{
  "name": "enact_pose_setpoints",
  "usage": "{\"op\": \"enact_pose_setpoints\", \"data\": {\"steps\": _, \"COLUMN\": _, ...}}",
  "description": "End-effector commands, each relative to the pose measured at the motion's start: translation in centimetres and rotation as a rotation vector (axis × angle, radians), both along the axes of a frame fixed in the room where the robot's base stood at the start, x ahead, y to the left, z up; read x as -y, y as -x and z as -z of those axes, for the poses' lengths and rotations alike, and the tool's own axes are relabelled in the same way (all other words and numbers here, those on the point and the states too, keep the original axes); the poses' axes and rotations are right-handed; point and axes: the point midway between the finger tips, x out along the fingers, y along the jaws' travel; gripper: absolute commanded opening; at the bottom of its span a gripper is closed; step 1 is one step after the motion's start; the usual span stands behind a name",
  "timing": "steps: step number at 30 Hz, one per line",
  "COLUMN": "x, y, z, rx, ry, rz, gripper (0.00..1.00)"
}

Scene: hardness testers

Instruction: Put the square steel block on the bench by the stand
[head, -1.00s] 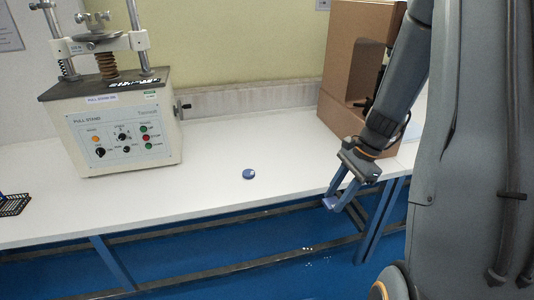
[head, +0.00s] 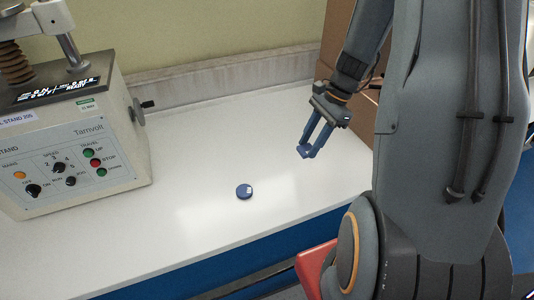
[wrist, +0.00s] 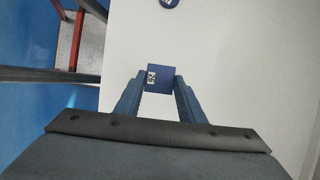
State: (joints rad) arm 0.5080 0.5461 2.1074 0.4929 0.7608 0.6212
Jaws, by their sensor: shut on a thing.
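My gripper (head: 304,154) is shut on the square block (wrist: 159,79), a small dark blue square with a white label reading "26" in the wrist view. The block sits between the two blue fingertips, and the wrist view shows the white bench (wrist: 220,45) below it. In the head view the block is small at the fingertips and hard to make out. The stand (head: 75,150) is a cream machine with a control panel at the left of the bench (head: 290,120). My gripper is to the right of the stand and appears above the bench top.
A round blue disc (head: 244,191) with a white label lies on the bench between the stand and my gripper; its edge also shows in the wrist view (wrist: 168,3). A brown box (head: 362,110) stands behind my arm. The bench around the disc is clear.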

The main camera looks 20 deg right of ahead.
Motion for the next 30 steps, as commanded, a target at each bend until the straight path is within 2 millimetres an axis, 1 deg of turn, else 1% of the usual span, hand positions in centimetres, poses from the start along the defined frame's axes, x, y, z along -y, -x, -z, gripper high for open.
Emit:
{"op": "enact_pose_setpoints", "data": {"steps": 2, "x": -0.1, "y": 0.0, "z": 0.5, "rx": -0.002, "ry": -0.001, "rz": -0.001, "gripper": 0.06}}
{"op": "enact_pose_setpoints", "data": {"steps": 9, "x": -0.1, "y": 0.1, "z": 4.1, "rx": -0.004, "ry": -0.002, "rz": -0.002, "gripper": 0.06}}
{"op": "enact_pose_setpoints", "data": {"steps": 12, "x": -0.1, "y": 0.1, "z": 5.2, "rx": -0.003, "ry": -0.001, "rz": 0.0, "gripper": 0.06}}
{"op": "enact_pose_setpoints", "data": {"steps": 17, "x": 0.0, "y": 0.0, "z": 6.1, "rx": 0.0, "ry": -0.001, "rz": 0.001, "gripper": 0.06}}
{"op": "enact_pose_setpoints", "data": {"steps": 25, "x": 0.0, "y": 0.1, "z": 9.2, "rx": -0.002, "ry": -0.001, "rz": 0.001, "gripper": 0.06}}
{"op": "enact_pose_setpoints", "data": {"steps": 27, "x": 0.0, "y": 0.1, "z": 9.7, "rx": -0.002, "ry": -0.001, "rz": 0.001, "gripper": 0.06}}
{"op": "enact_pose_setpoints", "data": {"steps": 30, "x": 0.1, "y": 0.0, "z": 10.0, "rx": -0.001, "ry": 0.0, "rz": 0.002, "gripper": 0.06}}
